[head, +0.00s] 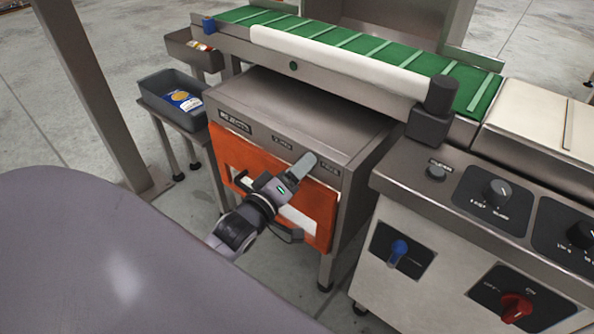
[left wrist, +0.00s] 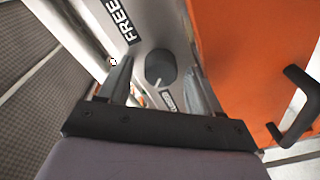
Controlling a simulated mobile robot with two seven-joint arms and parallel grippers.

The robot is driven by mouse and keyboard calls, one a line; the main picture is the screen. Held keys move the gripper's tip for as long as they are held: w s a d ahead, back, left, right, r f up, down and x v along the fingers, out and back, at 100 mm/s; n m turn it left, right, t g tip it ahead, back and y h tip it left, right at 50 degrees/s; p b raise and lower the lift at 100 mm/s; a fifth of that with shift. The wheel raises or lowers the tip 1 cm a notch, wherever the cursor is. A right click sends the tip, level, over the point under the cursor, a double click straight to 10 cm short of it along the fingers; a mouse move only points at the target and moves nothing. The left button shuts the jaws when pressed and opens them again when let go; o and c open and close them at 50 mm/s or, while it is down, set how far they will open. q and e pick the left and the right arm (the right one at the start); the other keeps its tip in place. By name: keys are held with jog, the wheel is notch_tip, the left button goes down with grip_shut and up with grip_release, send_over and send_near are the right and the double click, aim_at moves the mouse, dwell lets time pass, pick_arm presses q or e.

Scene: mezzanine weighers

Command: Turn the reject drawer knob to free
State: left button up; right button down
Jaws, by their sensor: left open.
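The reject drawer knob (left wrist: 161,66) is a dark round knob on the grey metal panel in the left wrist view. A white mark shows on its lower edge, on the side away from the FREE label (left wrist: 121,20). A second small label (left wrist: 168,102) lies just below it, partly hidden. My left gripper (left wrist: 157,76) is open, with one finger on each side of the knob in that view; I cannot tell whether they touch it. In the head view my left gripper (head: 302,164) is at the cabinet's upper front and hides the knob. My right gripper is not in view.
The orange drawer front (head: 233,158) has a dark handle, also seen in the left wrist view (left wrist: 302,95). A conveyor with a green belt (head: 360,44) runs above. A control console (head: 415,210) with several knobs stands right. A grey bin (head: 160,90) stands left.

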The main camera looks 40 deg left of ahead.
pick_arm(q)
jog(key=shift+c, duration=0.4)
jog(key=c, duration=1)
